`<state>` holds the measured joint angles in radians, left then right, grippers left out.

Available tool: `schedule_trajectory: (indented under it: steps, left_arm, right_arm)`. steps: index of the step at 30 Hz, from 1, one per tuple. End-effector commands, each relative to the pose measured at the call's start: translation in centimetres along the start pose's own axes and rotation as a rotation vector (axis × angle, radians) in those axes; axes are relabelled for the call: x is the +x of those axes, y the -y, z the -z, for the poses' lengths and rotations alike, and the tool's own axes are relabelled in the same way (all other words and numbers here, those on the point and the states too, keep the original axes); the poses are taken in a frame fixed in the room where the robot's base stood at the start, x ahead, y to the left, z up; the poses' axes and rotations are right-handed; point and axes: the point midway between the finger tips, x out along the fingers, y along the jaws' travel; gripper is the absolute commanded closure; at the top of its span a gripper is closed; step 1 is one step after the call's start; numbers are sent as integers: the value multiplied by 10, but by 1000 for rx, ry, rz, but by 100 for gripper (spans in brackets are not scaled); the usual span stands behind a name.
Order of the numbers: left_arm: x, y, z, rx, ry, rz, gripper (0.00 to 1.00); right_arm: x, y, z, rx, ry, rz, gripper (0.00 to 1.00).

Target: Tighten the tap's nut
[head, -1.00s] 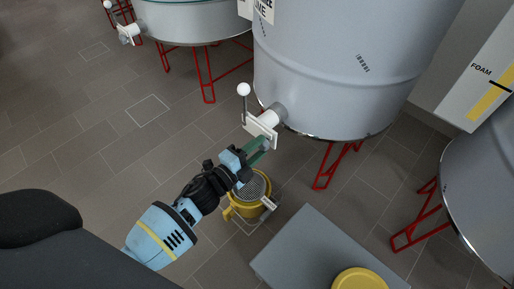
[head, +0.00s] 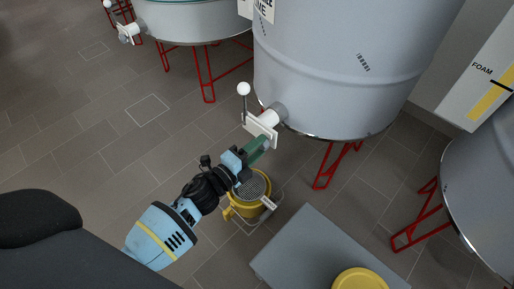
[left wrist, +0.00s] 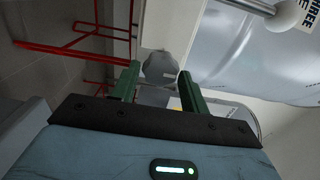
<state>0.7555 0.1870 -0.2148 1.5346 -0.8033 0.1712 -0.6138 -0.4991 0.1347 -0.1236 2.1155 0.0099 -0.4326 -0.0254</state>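The tap (head: 262,126) is on the lower wall of the big grey tank, with a white plate and a lever ending in a white ball (head: 243,89). The ball also shows in the left wrist view (left wrist: 287,14). My left gripper (head: 262,147) is at the front of the tap, its green fingers pointing at it. In the left wrist view a grey nut (left wrist: 160,66) shows between the two fingertips (left wrist: 158,72). The fingers are apart, one on each side of the nut; whether both press on it I cannot tell. My right gripper is not in view.
A yellow bucket (head: 231,212) with a grate stands on the floor below my left gripper. A grey box (head: 300,243) with a yellow round lid (head: 360,280) is at the lower right. Tanks on red legs stand around. The floor at left is clear.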

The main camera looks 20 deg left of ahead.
Motion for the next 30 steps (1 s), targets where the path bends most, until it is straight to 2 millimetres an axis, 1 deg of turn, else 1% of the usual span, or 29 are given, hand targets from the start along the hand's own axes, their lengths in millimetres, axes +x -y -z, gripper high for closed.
schedule_trajectory:
  steps: [1,3,11,14,17,24,27,30]
  left_arm:
    - [0,0,0,0,0,0,48]
    - [0,0,0,-1,0,0,41]
    - [0,0,0,-3,-1,0,41]
    - [-6,0,1,-4,-1,-1,41]
    - [-17,0,0,-4,0,-2,41]
    - [-55,1,0,-3,0,-1,41]
    - [-66,1,0,-2,0,-1,41]
    - [-74,0,0,-2,0,0,41]
  right_arm:
    - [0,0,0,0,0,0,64]
    - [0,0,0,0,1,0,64]
    - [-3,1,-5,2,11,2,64]
    - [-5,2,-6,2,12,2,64]
    - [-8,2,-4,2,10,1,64]
    - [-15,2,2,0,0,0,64]
    - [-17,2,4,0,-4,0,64]
    - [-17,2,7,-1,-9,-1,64]
